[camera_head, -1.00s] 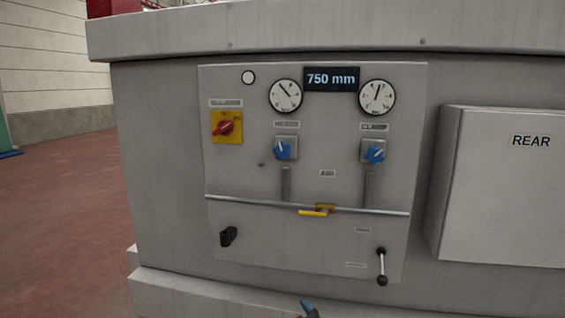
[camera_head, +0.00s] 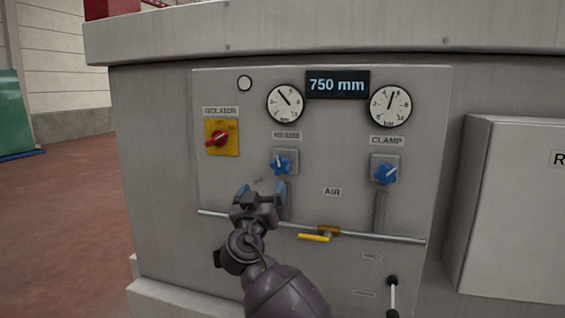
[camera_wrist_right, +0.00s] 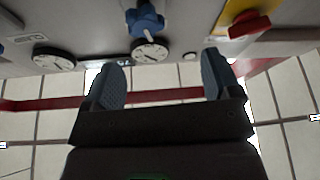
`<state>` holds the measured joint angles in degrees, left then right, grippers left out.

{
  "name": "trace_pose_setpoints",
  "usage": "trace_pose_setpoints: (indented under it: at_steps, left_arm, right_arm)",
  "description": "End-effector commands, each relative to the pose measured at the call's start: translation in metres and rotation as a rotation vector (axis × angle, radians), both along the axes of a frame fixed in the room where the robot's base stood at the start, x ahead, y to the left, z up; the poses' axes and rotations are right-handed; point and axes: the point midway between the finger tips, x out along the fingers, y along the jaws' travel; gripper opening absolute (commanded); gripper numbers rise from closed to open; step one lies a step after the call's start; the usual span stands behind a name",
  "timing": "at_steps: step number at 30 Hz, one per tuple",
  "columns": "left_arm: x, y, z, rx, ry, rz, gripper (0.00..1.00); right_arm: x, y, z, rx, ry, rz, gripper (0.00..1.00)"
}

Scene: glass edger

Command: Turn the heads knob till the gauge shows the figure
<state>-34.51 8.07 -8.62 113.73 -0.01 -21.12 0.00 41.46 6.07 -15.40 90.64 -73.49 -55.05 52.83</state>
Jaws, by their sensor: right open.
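The blue heads knob (camera_head: 281,166) sits under the HEADS label, below the left gauge (camera_head: 285,104). The gauge is white with a dark needle pointing to the upper left. The display (camera_head: 337,85) above reads 750 mm. My right gripper (camera_head: 261,190) is open and empty, below and slightly left of the heads knob, apart from it. In the right wrist view the view is upside down; the knob (camera_wrist_right: 146,20) shows beyond and between the open fingers (camera_wrist_right: 161,82), with the gauge (camera_wrist_right: 150,52) beneath it. My left gripper is not in view.
A similar blue clamp knob (camera_head: 386,171) and clamp gauge (camera_head: 390,106) are to the right. A red isolator switch (camera_head: 217,139) on yellow is to the left. A pipe (camera_head: 380,236) with a yellow lever (camera_head: 314,237) crosses below. A grey box (camera_head: 515,210) stands out at the right.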

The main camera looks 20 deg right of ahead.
Motion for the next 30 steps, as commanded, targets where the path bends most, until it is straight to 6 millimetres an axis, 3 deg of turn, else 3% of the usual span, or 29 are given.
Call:
trace_pose_setpoints:
  at_steps: [11,30]
  left_arm:
    - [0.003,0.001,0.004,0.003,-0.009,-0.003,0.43]
    - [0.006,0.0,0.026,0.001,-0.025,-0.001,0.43]
  right_arm:
    - [-0.003,-0.015,0.005,0.143,-0.109,-0.017,0.83]
    - [0.068,-0.062,0.04,0.141,-0.106,-0.017,0.83]
